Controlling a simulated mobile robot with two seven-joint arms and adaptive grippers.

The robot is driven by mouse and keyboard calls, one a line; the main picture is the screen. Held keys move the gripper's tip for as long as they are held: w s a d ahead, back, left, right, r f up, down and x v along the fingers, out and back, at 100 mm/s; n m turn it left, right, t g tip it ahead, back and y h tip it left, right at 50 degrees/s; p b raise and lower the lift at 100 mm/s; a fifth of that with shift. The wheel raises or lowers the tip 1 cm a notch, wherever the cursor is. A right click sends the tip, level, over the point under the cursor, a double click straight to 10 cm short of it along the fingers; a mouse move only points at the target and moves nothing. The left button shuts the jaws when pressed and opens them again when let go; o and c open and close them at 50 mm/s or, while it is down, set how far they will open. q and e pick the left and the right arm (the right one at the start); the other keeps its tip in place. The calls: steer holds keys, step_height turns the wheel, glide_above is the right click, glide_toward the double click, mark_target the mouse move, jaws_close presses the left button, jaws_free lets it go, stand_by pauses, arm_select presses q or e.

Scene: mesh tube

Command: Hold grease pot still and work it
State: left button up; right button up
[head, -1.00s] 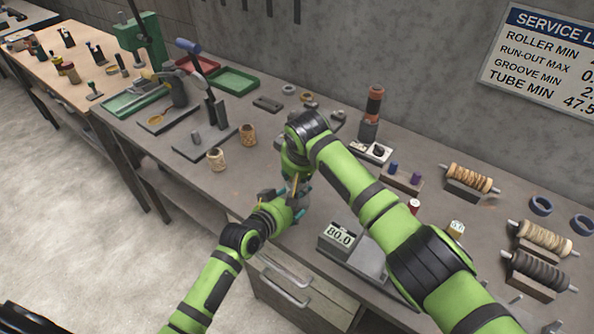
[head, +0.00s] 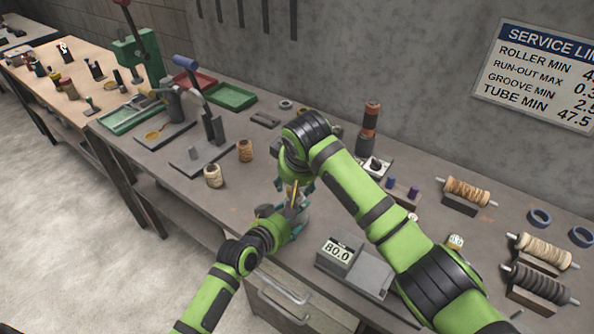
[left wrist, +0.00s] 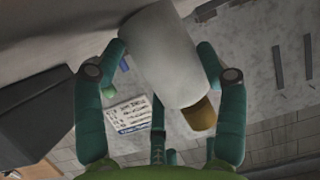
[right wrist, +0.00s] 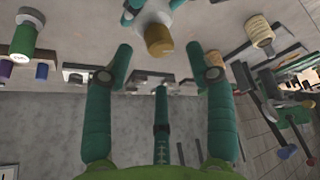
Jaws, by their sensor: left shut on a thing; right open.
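The grease pot is a pale grey cylinder (left wrist: 160,50) with a brass-coloured cap (left wrist: 200,114). My left gripper (left wrist: 160,60) is shut around its body, with a finger on each side. In the head view the left gripper (head: 292,214) is at the front part of the bench, and the pot is largely hidden by my arms. My right gripper (head: 297,184) is just above it. In the right wrist view the right gripper (right wrist: 160,55) is open and empty, with the brass cap (right wrist: 158,40) ahead, between and beyond its fingertips.
A scale (head: 338,253) reading 80.0 stands right of the grippers. Two twine spools (head: 213,176) stand to the left, near a lever tool (head: 212,125). Wrapped rollers (head: 468,190) rest on stands at the right. A dark red and grey stack (head: 370,122) stands behind.

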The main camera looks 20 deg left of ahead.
steer(key=v, duration=0.6)
steer(key=shift+s+r, duration=0.25)
steer(key=shift+r, duration=0.05)
steer(key=shift+w+d, duration=0.1)
steer(key=shift+d, duration=0.05)
steer(key=w+f+n, duration=0.1)
steer(key=f+n, duration=0.1)
steer(key=f, duration=0.1)
steer(key=w+a+f+n+g+y, duration=0.1)
steer(key=w+f+n, duration=0.1)
steer(key=f, duration=0.2)
steer(key=w+a+f+n+g, duration=0.1)
steer(key=w+f, duration=0.1)
steer(key=f, duration=0.1)
steer(key=shift+a+f+n+y, duration=0.2)
steer(key=shift+f+n+y, duration=0.1)
steer(key=shift+f+n, duration=0.1)
steer(key=shift+s, duration=0.15)
steer(key=c, duration=1.1)
